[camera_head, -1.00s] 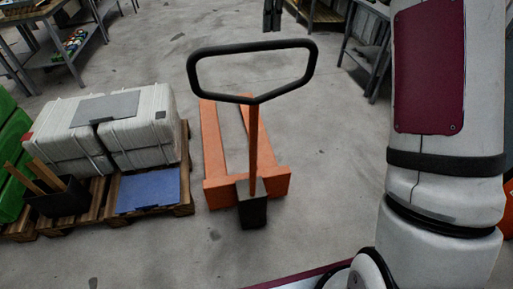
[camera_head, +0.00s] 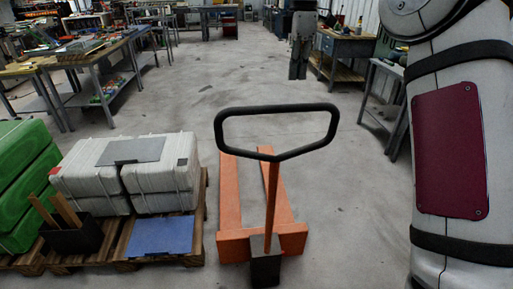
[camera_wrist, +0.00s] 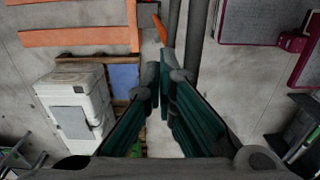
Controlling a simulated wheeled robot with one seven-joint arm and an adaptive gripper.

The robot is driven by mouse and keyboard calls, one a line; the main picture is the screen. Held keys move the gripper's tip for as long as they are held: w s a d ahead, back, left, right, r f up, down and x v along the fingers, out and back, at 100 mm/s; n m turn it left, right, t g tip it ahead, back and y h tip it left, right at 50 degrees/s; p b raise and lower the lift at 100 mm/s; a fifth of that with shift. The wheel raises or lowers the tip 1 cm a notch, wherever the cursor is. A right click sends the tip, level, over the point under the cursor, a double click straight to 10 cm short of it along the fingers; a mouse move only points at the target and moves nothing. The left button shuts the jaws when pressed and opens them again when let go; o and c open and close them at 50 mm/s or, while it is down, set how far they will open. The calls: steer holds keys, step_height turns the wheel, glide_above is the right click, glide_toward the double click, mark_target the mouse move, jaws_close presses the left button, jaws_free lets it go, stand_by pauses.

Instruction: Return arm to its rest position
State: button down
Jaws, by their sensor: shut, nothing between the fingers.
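My gripper (camera_wrist: 164,76) shows in the wrist view with its dark green fingers pointing up the picture. It is shut and holds nothing. It hangs over bare concrete floor, apart from the things below it. In the head view a pale section of my arm (camera_head: 450,150), with a dark red panel and black bands, stands upright along the right edge.
An orange pallet jack (camera_head: 230,190) with a black loop handle stands ahead.

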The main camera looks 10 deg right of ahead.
steer(key=s+a+r+m+t+h, duration=0.15)
steer(key=s+m, duration=0.25)
steer(key=s, duration=0.5)
steer(key=s+a+r+m+t, duration=0.1)
steer(key=s+r+m, duration=0.25)
steer(key=s, duration=0.65)
steer(key=s+d+f+m+t, duration=0.1)
steer(key=s+f+m, duration=0.4)
steer(key=s, duration=0.4)
steer(key=s+d+f+m+t+y, duration=0.1)
steer(key=s+f+m, duration=0.4)
steer(key=s, duration=0.5)
steer(key=shift+d+f, duration=0.25)
steer(key=shift+f, duration=0.15)
